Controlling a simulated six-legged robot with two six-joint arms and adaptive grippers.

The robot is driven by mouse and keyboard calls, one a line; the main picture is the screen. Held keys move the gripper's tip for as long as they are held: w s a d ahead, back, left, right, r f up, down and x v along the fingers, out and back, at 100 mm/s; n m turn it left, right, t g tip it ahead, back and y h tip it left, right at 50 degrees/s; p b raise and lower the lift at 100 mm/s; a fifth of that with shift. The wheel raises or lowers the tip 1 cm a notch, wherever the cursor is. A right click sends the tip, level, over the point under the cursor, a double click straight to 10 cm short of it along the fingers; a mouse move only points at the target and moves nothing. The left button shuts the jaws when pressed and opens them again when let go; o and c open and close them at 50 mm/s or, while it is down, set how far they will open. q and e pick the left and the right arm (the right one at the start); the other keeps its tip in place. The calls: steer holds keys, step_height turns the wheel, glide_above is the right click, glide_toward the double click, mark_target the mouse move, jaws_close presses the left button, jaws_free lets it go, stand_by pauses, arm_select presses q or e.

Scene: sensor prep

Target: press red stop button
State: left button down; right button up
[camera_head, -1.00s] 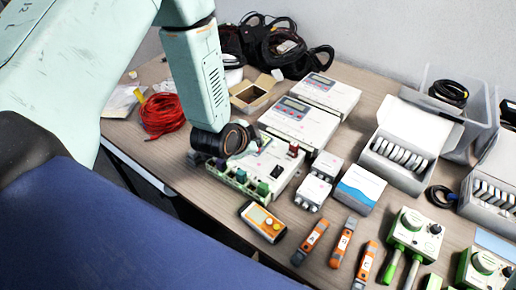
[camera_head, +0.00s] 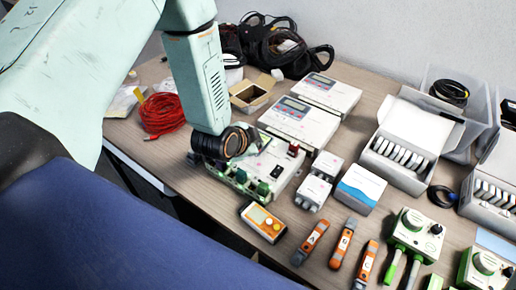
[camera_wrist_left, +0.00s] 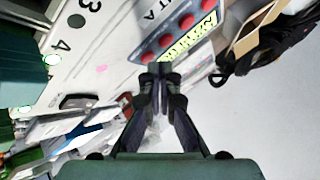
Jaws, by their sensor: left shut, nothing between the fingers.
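My left gripper (camera_wrist_left: 157,82) is shut and empty, its dark fingertips together in the wrist view. In the head view the gripper (camera_head: 256,142) is small and partly hidden by my wrist, over the white unit with green connectors (camera_head: 262,172). In the wrist view a row of several red buttons (camera_wrist_left: 166,40) lies just past the fingertips, beside a yellow-green display (camera_wrist_left: 190,38). The nearest button is close to the tips; I cannot tell whether they touch. No stop label is readable. My right gripper is not in view.
Two white display boxes (camera_head: 300,128) stand behind the unit. A yellow-orange meter (camera_head: 263,222) and several orange-grey tools (camera_head: 341,243) lie in front. A red cable coil (camera_head: 162,114) is at left. Open white boxes (camera_head: 398,150) stand at right.

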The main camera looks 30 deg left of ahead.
arm_select(q)
steer(key=shift+f, duration=0.4)
stand_by(0.5)
steer(key=shift+r, duration=0.1)
steer(key=shift+r+p, duration=0.65)
steer(key=shift+r, duration=0.1)
steer(key=shift+r, duration=0.1)
step_height(320, 180, up, 5)
steer(key=p, duration=0.5)
stand_by(0.6)
steer(key=shift+s, duration=0.1)
